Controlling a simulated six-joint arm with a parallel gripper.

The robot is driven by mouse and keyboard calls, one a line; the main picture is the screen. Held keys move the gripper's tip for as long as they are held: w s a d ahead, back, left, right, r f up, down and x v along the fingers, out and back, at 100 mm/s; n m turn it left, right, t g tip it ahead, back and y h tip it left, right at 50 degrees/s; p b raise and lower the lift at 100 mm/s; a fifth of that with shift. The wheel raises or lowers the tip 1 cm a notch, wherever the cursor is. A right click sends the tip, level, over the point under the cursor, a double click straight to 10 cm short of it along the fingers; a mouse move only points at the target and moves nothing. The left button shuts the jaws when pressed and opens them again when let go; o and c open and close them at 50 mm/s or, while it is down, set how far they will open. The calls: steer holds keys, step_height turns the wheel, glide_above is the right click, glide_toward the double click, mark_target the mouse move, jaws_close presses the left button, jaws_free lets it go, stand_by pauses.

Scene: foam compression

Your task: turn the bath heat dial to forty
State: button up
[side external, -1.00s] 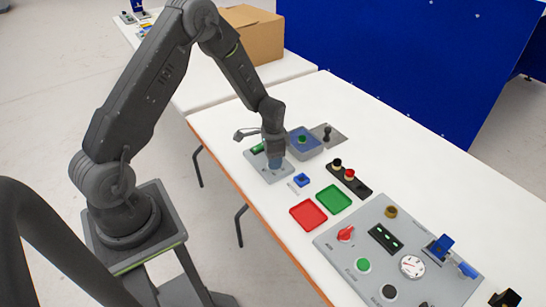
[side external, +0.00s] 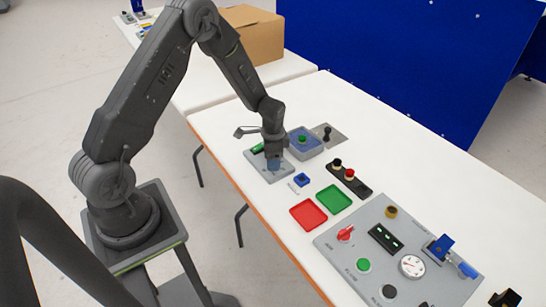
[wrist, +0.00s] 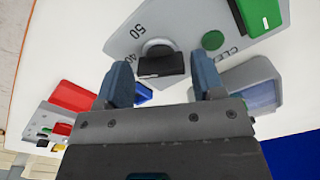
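The heat dial (wrist: 160,64) is a round knob with a dark front face, on a grey panel (side external: 262,174) printed with 50 and 40. My gripper (wrist: 163,76) is open, its two blue-grey fingers pointing at the panel. In the wrist view the dial shows between the fingertips, with a gap on each side, so the fingers do not appear to grip it. In the side view my gripper (side external: 273,165) is low over this panel and hides the dial. The dial's pointer mark cannot be made out.
A green button (wrist: 213,40) and a green part (wrist: 262,14) sit on the same panel. A blue-grey box (side external: 304,146) with a green button stands close behind. Red (side external: 308,214) and green (side external: 334,199) trays and a larger control panel (side external: 345,258) lie toward the front.

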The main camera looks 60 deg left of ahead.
steer(key=shift+o, duration=1)
step_height(320, 180, up, 14)
steer(key=s+d+r+n+t, duration=0.2)
steer(key=s+d+r, duration=0.25)
steer(key=r, duration=0.25)
steer(key=s+d+r+n+t, duration=0.1)
steer(key=s+d+r, duration=0.35)
steer(key=r, duration=0.25)
steer(key=s+d+r+n+t, duration=0.1)
steer(key=s+d, duration=0.1)
steer(key=s, duration=0.4)
steer(key=s+d+r+n+t, duration=0.1)
steer(key=s+d+r+n, duration=0.1)
steer(key=s, duration=0.4)
steer(key=shift+s+d+r+t, duration=0.15)
steer(key=shift+s+d+t, duration=0.05)
steer(key=shift+s+t, duration=0.1)
